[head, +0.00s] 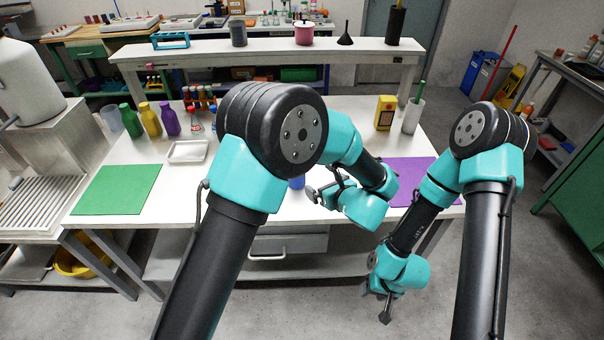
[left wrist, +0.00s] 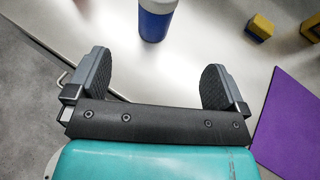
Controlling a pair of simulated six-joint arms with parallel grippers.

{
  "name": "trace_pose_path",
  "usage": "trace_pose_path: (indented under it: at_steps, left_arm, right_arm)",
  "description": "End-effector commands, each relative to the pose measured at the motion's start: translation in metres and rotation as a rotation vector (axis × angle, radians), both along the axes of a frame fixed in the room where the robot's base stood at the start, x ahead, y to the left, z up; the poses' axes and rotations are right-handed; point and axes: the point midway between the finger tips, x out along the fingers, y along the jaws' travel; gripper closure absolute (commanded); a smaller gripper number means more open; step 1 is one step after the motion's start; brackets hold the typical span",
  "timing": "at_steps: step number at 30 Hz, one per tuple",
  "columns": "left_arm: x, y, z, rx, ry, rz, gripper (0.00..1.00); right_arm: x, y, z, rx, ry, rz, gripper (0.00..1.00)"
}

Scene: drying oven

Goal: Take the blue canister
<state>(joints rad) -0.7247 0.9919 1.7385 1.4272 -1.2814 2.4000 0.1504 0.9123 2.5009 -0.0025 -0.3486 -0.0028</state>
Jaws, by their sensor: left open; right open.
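The blue canister (head: 297,182) stands on the white table, mostly hidden behind my left arm in the head view. In the left wrist view the canister (left wrist: 156,22) shows a blue body and a white upper part, cut off by the top edge. My left gripper (head: 313,193) is open and empty, close to the canister. In the left wrist view the canister lies ahead of the gap between the two fingers (left wrist: 157,72), not between them. My right gripper (head: 376,304) is open and empty, hanging low in front of the table.
A green mat (head: 117,190) lies left and a purple mat (head: 412,178) right. Green, yellow and purple bottles (head: 151,119) and a white tray (head: 187,151) stand left. A yellow box (head: 385,112) and white cup (head: 413,115) are at back right. Yellow-and-blue blocks (left wrist: 260,28) lie right of the canister.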

Motion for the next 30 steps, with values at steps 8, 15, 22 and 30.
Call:
trace_pose_path:
  at_steps: [8, 15, 22, 30]
  left_arm:
    - [-0.004, -0.002, -0.001, -0.012, -0.008, 0.018, 0.01]
    - [0.004, 0.004, -0.005, -0.011, -0.006, 0.018, 0.01]
    - [0.033, 0.020, -0.019, -0.011, -0.006, 0.018, 0.01]
    - [0.070, 0.041, -0.036, -0.011, -0.006, 0.018, 0.01]
  right_arm:
    - [0.000, 0.000, 0.000, 0.000, 0.000, 0.000, 0.48]
    - [0.000, 0.000, 0.000, 0.000, 0.000, 0.000, 0.48]
    - [0.000, 0.000, 0.000, 0.000, 0.000, 0.000, 0.48]
    - [0.000, 0.000, 0.000, 0.000, 0.000, 0.000, 0.48]
